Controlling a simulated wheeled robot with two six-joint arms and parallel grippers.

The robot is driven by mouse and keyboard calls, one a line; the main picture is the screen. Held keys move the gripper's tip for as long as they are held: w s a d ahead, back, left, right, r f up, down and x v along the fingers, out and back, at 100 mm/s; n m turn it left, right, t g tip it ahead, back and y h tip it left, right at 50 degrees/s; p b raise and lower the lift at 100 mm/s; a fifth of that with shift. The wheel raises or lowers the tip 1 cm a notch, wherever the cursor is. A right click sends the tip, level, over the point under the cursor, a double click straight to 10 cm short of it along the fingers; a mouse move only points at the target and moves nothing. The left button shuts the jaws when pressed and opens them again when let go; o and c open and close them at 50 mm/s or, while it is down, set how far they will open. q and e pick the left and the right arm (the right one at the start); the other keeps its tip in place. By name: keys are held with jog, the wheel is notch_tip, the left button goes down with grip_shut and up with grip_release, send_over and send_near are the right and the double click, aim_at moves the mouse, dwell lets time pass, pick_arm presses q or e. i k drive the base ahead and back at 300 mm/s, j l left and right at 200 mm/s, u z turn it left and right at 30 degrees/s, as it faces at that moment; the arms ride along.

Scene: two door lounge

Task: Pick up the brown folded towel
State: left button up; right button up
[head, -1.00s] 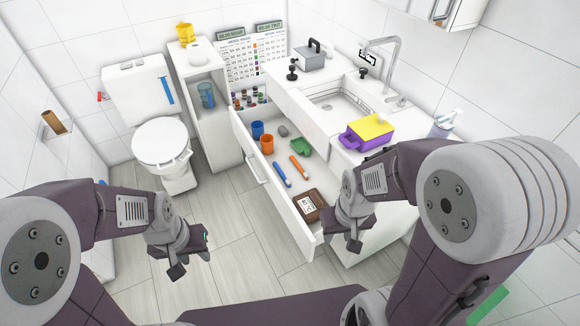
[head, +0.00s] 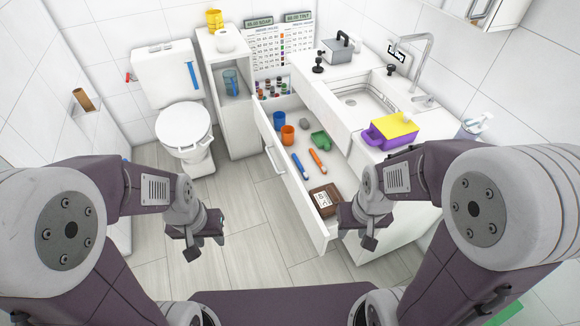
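No item is clearly recognisable as a brown folded towel. A flat brown item with a white marked face (head: 324,200) lies at the near end of the open drawer (head: 318,231); I cannot tell whether it is cloth. My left gripper (head: 205,246) hangs over the floor, left of the drawer, open and empty. My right gripper (head: 357,236) is beside the drawer's near right corner, close to the brown item in the picture but apart from it. It looks open and empty.
The drawer also holds an orange cup (head: 287,135), a blue cup (head: 279,119), a green item (head: 320,140) and small tools. A purple and yellow box (head: 390,131) stands on the counter by the sink (head: 362,105). A toilet (head: 184,127) stands back left. Floor (head: 250,220) between is clear.

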aim_at(326, 198)
jog(key=i+j+z, duration=1.25)
jog(key=j, duration=0.15)
jog(key=i+j+z, duration=0.2)
jog(key=j+z, duration=0.15)
jog(key=j, duration=0.15)
jog(key=i+j+z, duration=0.1)
jog(key=j+z, duration=0.2)
jog(key=j, duration=0.25)
jog(key=i+j+z, duration=0.1)
jog(key=j+z, duration=0.25)
jog(key=j, duration=0.2)
jog(key=j+z, duration=0.3)
jog(key=j, duration=0.3)
